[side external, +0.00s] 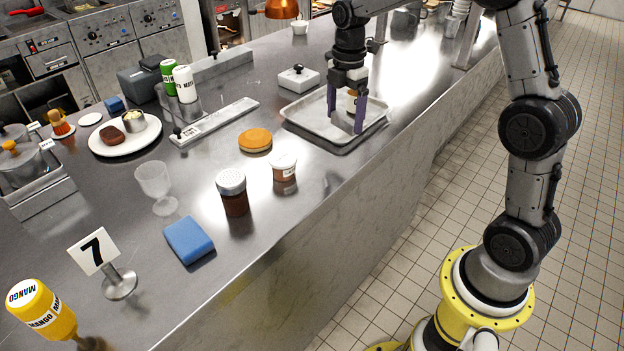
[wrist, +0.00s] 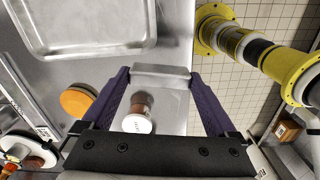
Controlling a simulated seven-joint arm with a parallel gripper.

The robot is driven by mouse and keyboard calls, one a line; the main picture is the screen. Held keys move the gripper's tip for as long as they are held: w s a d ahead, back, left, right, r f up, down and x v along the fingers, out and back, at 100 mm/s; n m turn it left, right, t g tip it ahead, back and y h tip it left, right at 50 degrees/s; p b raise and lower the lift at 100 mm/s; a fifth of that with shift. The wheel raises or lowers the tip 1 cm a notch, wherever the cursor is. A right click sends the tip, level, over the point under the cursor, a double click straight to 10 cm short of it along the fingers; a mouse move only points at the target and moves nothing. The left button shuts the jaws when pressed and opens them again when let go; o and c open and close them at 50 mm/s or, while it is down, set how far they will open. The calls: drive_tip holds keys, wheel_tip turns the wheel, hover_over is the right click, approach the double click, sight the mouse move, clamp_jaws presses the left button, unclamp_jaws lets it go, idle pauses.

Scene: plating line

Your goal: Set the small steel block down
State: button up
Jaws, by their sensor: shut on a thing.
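The small steel block (wrist: 162,71) is a plain grey bar in the wrist view. My gripper (wrist: 162,75), with its purple fingers, is shut on it across its two ends, near the fingertips. In the side external view my gripper (side external: 347,112) appears in front of the metal tray (side external: 336,136), with its fingers pointing down. Something pale and brownish shows between the fingers there; I cannot tell whether it is the block. The block appears to be held above the counter (wrist: 175,30); its exact height is unclear.
A white-lidded jar (side external: 284,167) stands near an orange disc (side external: 255,140). A shaker jar (side external: 233,192), a glass (side external: 156,185) and a blue sponge (side external: 188,240) stand nearer the camera. A pale box with a black knob (side external: 300,80) is behind the tray. Bare counter lies between jar and tray.

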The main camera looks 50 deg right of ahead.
drive_tip(key=a+f+m, duration=0.1)
drive_tip(key=a+m, duration=0.1)
drive_tip(key=a, duration=0.1)
drive_tip(key=a+f+m, duration=0.2)
drive_tip(key=a+m, duration=0.1)
drive_tip(key=a+f+m, duration=0.1)
drive_tip(key=a+m, duration=0.2)
drive_tip(key=shift+s+a+f, duration=0.25)
drive_tip(key=shift+s+a, duration=0.05)
drive_tip(key=shift+s, duration=0.05)
drive_tip(key=m, duration=0.1)
drive_tip(key=f+m, duration=0.1)
drive_tip(key=m, duration=0.1)
drive_tip(key=shift+a, duration=0.2)
drive_tip(key=shift+f+m, duration=0.15)
drive_tip(key=shift+m, duration=0.85)
drive_tip(key=m, duration=0.3)
drive_tip(key=shift+w, duration=0.25)
